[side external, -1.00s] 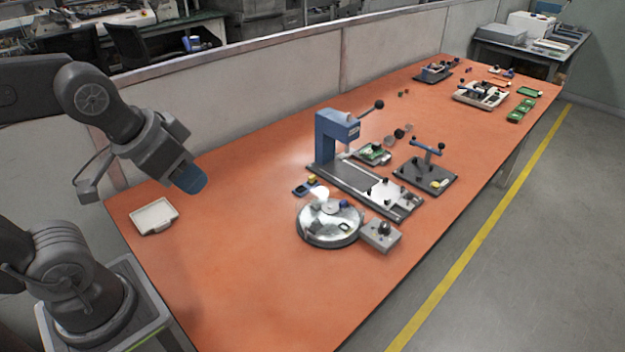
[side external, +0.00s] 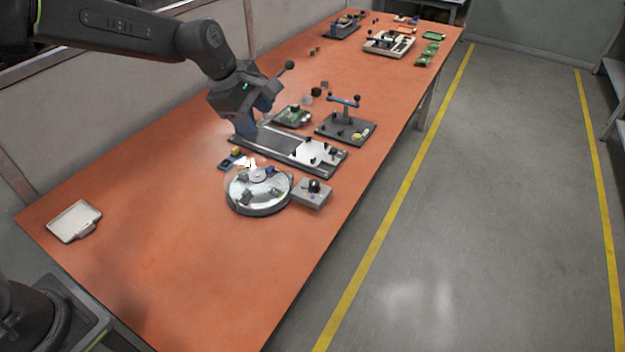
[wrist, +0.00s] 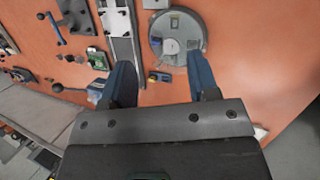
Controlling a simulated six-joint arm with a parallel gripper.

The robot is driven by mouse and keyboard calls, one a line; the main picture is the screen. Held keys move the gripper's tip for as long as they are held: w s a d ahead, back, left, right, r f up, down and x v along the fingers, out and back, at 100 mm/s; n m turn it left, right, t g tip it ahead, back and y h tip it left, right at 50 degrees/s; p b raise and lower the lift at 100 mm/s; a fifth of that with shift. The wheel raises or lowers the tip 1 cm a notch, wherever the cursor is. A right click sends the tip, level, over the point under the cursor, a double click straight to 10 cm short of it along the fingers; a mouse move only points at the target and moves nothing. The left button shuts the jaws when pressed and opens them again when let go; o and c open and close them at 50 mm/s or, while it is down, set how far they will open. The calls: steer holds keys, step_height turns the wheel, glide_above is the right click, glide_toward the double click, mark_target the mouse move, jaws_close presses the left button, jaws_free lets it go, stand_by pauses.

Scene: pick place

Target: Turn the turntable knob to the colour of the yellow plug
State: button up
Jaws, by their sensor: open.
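The round metal turntable (side external: 243,205) lies on the orange table, with several small parts on it; it also shows in the wrist view (wrist: 158,46). The grey box (side external: 309,200) with a black knob (side external: 314,186) stands against its right side. The yellow plug (side external: 237,151) is at a small blue holder (side external: 228,163) just behind the turntable; a yellow and blue patch (wrist: 158,77) shows between my fingers in the wrist view. My gripper (wrist: 160,60) is open and empty, its blue fingers apart.
A dark base plate (side external: 273,142) with a white fixture is behind the turntable. A black plate with a blue-handled clamp (side external: 345,128) stands to its right. A white tray (side external: 74,222) lies at left. The table front is clear.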

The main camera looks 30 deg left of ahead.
mark_target(314, 181)
steer(key=w+d+f+n, duration=0.2)
steer(key=w+f, duration=0.2)
steer(key=f, duration=0.4)
steer(key=w+d+f+n, duration=0.2)
steer(key=w+f+n, duration=0.1)
steer(key=f, duration=0.5)
steer(key=w+d+f+n, duration=0.2)
steer(key=w+f, duration=0.2)
steer(key=f, duration=0.4)
steer(key=shift+w+f+n+g+h, duration=0.1)
steer(key=shift+w+n+g+h, duration=0.2)
steer(key=shift+w+n, duration=0.1)
steer(key=shift+c, duration=0.5)
steer(key=c, duration=0.8)
steer(key=shift+c, duration=0.2)
steer(key=shift+m, duration=0.4)
steer(key=m+g+h, duration=0.1)
steer(key=m, duration=0.2)
steer(key=shift+m, duration=0.3)
steer(key=shift+m+g, duration=1.1)
steer(key=shift+m, duration=1.1)
